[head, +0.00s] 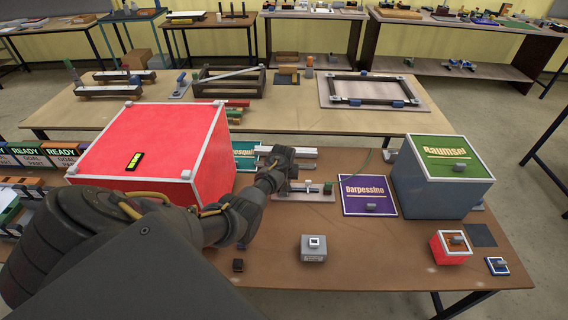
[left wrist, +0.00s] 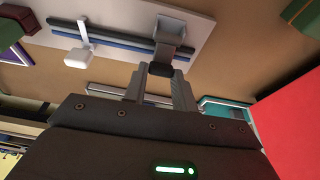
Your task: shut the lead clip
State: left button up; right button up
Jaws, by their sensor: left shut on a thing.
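What seems to be the lead clip is a pale plate (head: 303,197) with dark rails and small blocks, in the middle of the brown table. In the left wrist view the plate (left wrist: 120,22) carries a white block (left wrist: 76,48) and a grey block (left wrist: 172,35) along dark and blue rails. My left gripper (left wrist: 160,76) is shut on a small dark piece (left wrist: 158,70) beside the grey block. In the head view the left gripper (head: 288,180) reaches over the plate's left end and hides part of it. My right gripper is not in view.
A large red lightbox (head: 150,150) stands left of the clip. A purple "Darpessino" panel (head: 360,205) and a grey box with a green top (head: 440,190) stand to the right. A small grey block (head: 314,254) lies in front. A thin green cable runs near the clip.

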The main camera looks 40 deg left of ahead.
pick_arm(q)
jog(key=g+h+b, duration=0.1)
jog(key=b, duration=0.1)
jog(key=w+f+g+h+b, duration=0.1)
jog(key=b, duration=0.2)
jog(key=shift+w+a+f+g+b, duration=0.1)
jog(key=shift+a+f+g+b, duration=0.1)
jog(key=shift+a+g+b, duration=0.1)
jog(key=shift+a+r+g+b, duration=0.1)
jog(key=shift+g+b, duration=0.2)
jog(key=shift+b, duration=0.5)
jog(key=shift+w, duration=0.1)
jog(key=o, duration=1)
